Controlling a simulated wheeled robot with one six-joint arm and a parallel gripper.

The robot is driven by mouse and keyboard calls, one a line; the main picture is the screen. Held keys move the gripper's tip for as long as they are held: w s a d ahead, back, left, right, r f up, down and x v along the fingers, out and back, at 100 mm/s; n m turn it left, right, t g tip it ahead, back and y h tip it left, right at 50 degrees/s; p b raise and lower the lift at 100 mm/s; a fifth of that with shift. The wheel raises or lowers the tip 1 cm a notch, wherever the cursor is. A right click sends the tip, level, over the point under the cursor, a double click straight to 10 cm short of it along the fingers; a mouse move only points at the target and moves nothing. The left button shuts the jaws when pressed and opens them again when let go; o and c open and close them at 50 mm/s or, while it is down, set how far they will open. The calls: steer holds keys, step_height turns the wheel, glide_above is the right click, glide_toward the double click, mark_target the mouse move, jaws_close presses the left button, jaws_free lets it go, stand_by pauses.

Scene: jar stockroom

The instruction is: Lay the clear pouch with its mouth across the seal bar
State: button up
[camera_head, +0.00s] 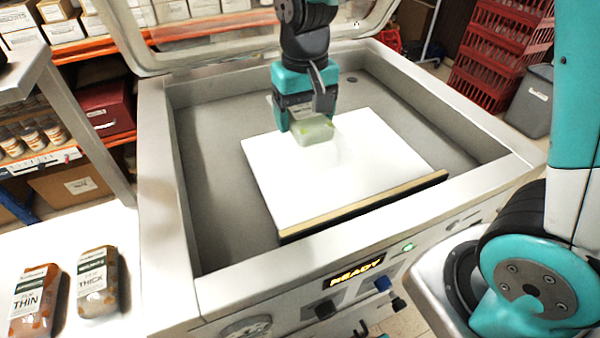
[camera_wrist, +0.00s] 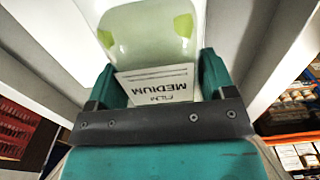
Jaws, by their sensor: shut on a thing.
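My gripper (camera_head: 307,118) is shut on the clear pouch (camera_head: 316,134) inside the open chamber of the sealing machine. The pouch is pale and see-through with yellow-green patches; in the wrist view (camera_wrist: 150,35) its label reads "FILM MEDIUM" and lies between the fingers. It hangs over the back part of the white plate (camera_head: 335,175); whether it touches the plate I cannot tell. The seal bar (camera_head: 365,207), a tan strip with a dark front, runs along the plate's front edge, apart from the pouch. Which end is the pouch's mouth is unclear.
The chamber's grey rim (camera_head: 470,120) surrounds the plate, and its clear lid (camera_head: 240,42) stands raised behind. The front display (camera_head: 357,271) reads "READY". Pouches labelled "THIN" (camera_head: 34,300) and "THICK" (camera_head: 98,283) lie on the left counter. The plate's front half is clear.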

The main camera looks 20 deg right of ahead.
mark_target(303, 187)
step_height(303, 187, down, 16)
steer(key=shift+a+f+p, duration=0.1)
steer(key=shift+f+p, duration=0.05)
steer(key=shift+p, duration=0.75)
steer(key=shift+f, duration=0.2)
steer(key=o, duration=1)
steer(key=shift+r, duration=0.1)
step_height(303, 187, up, 12)
steer(key=b, duration=0.2)
steer(key=s+r+n, duration=0.1)
steer(key=s+r, duration=0.1)
steer(key=s+a+r+n+y, duration=0.1)
steer(key=s+r, duration=0.1)
steer(key=s, duration=0.1)
steer(key=s+a+r+n+y, duration=0.1)
steer(key=s+r, duration=0.1)
steer(key=r, duration=0.1)
steer(key=shift+s+a, duration=0.25)
steer(key=shift+s, duration=0.1)
steer(key=s+r+n, duration=0.1)
steer(key=s, duration=0.2)
steer(key=s+a+r+n+y, duration=0.1)
steer(key=s+r, duration=0.1)
steer(key=s, duration=0.2)
steer(key=s+a+r+n+y, duration=0.1)
steer(key=s+n, duration=0.1)
steer(key=s, duration=0.2)
steer(key=shift+r, duration=0.15)
